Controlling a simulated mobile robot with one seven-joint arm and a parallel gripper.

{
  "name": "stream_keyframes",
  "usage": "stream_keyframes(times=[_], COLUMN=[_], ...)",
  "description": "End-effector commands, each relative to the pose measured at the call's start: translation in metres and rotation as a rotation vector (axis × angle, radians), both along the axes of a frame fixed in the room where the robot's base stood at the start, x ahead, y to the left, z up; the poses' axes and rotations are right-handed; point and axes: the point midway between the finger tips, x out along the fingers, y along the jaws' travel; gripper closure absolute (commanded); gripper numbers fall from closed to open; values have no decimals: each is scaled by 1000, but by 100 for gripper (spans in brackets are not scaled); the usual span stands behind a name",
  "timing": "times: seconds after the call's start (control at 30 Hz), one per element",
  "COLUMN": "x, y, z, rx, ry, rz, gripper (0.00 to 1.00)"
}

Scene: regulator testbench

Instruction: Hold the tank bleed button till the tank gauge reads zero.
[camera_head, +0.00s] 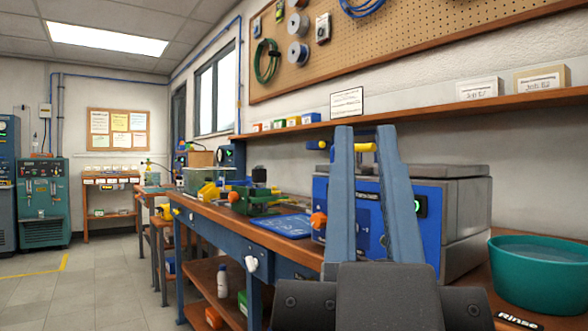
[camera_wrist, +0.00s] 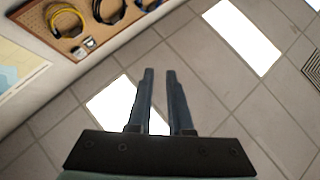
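My gripper (camera_head: 366,134) stands upright in the head view, in front of a blue-fronted grey machine (camera_head: 462,215) on the bench. Its two fingers are apart with nothing between them. The wrist view also shows my gripper (camera_wrist: 160,72) open and empty, against the ceiling. The machine has an orange knob (camera_head: 318,220) at its left and a small green-lit display (camera_head: 417,206); my fingers hide part of its front. I cannot make out a tank bleed button or a tank gauge for certain in either view.
A teal basin (camera_head: 543,275) stands at the right on the wooden bench, by a "Rinse" label (camera_head: 516,321). A blue mat (camera_head: 284,226) and a green bin (camera_head: 255,202) lie farther left. A shelf (camera_head: 440,117) runs above. The floor (camera_head: 110,285) at left is clear.

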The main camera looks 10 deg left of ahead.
Motion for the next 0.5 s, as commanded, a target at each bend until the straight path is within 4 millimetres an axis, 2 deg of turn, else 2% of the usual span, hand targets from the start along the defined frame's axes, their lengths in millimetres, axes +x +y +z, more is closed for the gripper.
stream_keyframes(times=[0.03, 0.1, 0.5], x=[0, 0, 0], y=[0, 0, 0], z=[0, 0, 0], rx=[0, 0, 0], ry=[0, 0, 0], rz=[0, 0, 0], gripper=[92, 100, 100])
